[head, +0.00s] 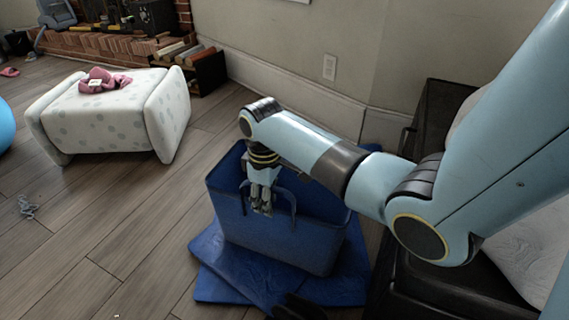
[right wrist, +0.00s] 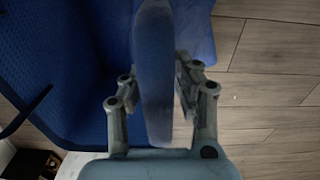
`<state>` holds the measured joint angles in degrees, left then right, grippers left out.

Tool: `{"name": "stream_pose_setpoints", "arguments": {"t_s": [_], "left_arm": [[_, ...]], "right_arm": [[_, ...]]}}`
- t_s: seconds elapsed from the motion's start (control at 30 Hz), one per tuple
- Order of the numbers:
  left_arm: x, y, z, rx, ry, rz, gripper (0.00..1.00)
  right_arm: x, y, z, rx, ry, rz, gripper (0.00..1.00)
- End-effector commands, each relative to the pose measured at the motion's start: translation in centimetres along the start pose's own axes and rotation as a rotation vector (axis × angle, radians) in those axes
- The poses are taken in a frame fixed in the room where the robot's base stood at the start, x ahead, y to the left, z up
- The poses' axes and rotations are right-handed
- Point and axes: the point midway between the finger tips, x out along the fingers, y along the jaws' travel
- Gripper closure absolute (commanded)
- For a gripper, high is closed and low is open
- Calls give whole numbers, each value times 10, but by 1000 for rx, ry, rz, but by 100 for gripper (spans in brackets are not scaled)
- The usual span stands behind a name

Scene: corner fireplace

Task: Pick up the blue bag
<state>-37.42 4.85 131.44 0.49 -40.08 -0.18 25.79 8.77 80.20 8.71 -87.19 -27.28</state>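The blue bag (head: 270,235) is a boxy, open-topped tote with looped handles, standing slightly tilted over a blue mat (head: 222,280). My right gripper (head: 262,208) points down at the bag's near side, by its handle (head: 293,205). In the right wrist view, a blue band (right wrist: 155,75), apparently a handle seen edge-on, runs between the two fingers of my right gripper (right wrist: 160,95). The fingers are close on both sides of it; whether they press on it is not clear. The bag's blue woven side (right wrist: 60,60) fills the left of that view. My left gripper is not in view.
A white spotted ottoman (head: 110,118) with a pink item (head: 104,80) stands at left. Dark furniture (head: 430,115) stands close on the right. A brick hearth (head: 110,45) is at the back left. Wooden floor (head: 125,225) left of the bag is mostly clear.

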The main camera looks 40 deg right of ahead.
Motion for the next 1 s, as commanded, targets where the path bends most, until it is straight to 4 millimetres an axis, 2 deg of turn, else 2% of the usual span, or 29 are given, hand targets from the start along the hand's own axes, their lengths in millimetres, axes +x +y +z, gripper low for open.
{"name": "stream_pose_setpoints", "arguments": {"t_s": [0.13,0.37,1.0], "left_arm": [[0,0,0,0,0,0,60],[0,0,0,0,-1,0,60],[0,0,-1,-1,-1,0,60]], "right_arm": [[-1,0,0,0,1,0,70],[-1,0,0,0,1,0,100],[-1,0,0,0,1,1,100]]}}
